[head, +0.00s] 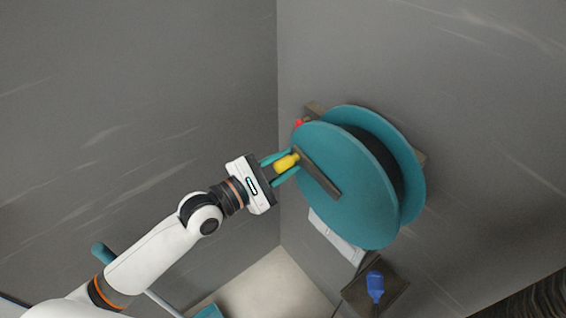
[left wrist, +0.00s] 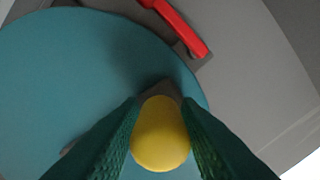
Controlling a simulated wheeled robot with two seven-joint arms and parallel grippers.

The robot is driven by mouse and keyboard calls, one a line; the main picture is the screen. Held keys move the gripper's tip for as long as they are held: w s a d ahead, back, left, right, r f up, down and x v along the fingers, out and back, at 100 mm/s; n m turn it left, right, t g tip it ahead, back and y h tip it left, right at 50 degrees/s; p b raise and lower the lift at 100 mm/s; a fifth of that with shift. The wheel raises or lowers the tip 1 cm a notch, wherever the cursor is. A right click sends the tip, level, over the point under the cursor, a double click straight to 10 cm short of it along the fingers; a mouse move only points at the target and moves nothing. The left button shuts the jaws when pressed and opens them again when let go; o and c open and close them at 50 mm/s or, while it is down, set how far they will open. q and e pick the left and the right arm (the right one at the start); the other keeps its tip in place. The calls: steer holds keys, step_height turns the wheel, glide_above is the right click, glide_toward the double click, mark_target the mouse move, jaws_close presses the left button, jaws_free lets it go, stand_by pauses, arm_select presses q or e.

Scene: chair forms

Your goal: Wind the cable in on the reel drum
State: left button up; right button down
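The reel drum (head: 345,193) has two teal discs with a dark core between them and stands at the grey wall. A dark crank arm (head: 318,174) lies across its front disc and carries a yellow crank handle (head: 286,162). My left gripper (head: 288,165) reaches in from the left with teal fingers on both sides of the yellow handle. In the left wrist view the handle (left wrist: 160,137) fills the space between the fingers (left wrist: 160,120), which look closed on it. I cannot make out the cable apart from the dark core. My right gripper is not in view.
A red part (head: 299,123) shows behind the drum's upper left edge; it also shows as a red lever (left wrist: 181,27) in the left wrist view. A blue bottle-like object (head: 375,286) is on a dark tray (head: 352,297) below the drum. Grey walls stand close behind.

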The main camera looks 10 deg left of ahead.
arm_select(q)
step_height(320, 180, down, 5)
steer(key=b, duration=0.2)
steer(key=shift+s+d+r+b, duration=0.15)
steer(key=shift+b, duration=0.25)
steer(key=f, duration=0.1)
steer(key=s+d+f, duration=0.1)
steer(key=f+b, duration=0.1)
steer(key=shift+s+d+f, duration=0.15)
steer(key=shift+d+f, duration=0.2)
steer(key=shift+f, duration=0.05)
steer(key=shift+s+d+f, duration=0.1)
steer(key=shift+s+d+f, duration=0.6)
steer(key=shift+d+f, duration=0.05)
steer(key=shift+d, duration=0.15)
steer(key=shift+s+d+f, duration=0.6)
steer(key=shift+d, duration=0.15)
